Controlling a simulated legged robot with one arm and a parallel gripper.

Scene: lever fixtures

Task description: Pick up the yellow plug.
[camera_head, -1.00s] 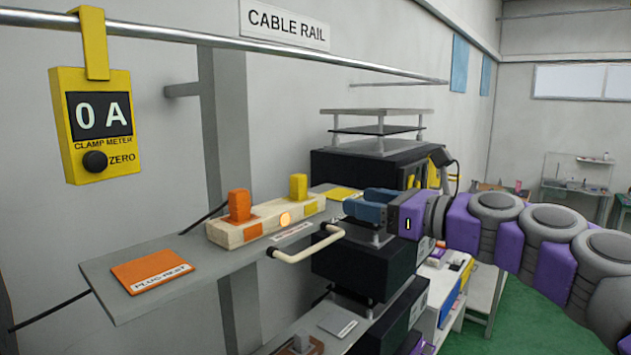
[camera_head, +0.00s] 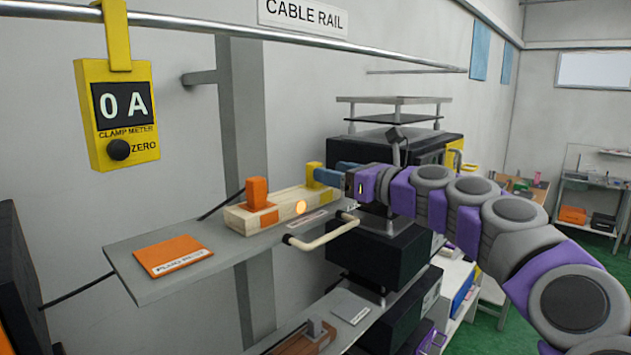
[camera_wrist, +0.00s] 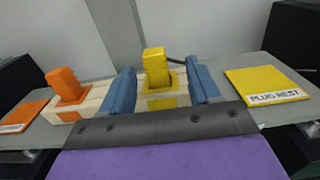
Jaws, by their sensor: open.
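The yellow plug (camera_head: 314,174) stands upright in the right end of a pale wooden block (camera_head: 270,214) on a grey shelf. In the wrist view the yellow plug (camera_wrist: 155,69) stands between the two blue fingers of my gripper (camera_wrist: 162,88). The fingers are open, one on each side, with a visible gap to the plug. In the head view my gripper (camera_head: 334,173) reaches in from the right, and its fingers hide part of the plug's right side. A dark cable runs off behind the plug in the wrist view.
An orange plug (camera_head: 257,192) stands at the block's left end. An orange plug rest pad (camera_head: 172,256) lies on the shelf's left, and a yellow one (camera_wrist: 265,84) lies to the right. A cream handle (camera_head: 322,236) juts from the shelf front. A clamp meter (camera_head: 118,113) hangs from the rail.

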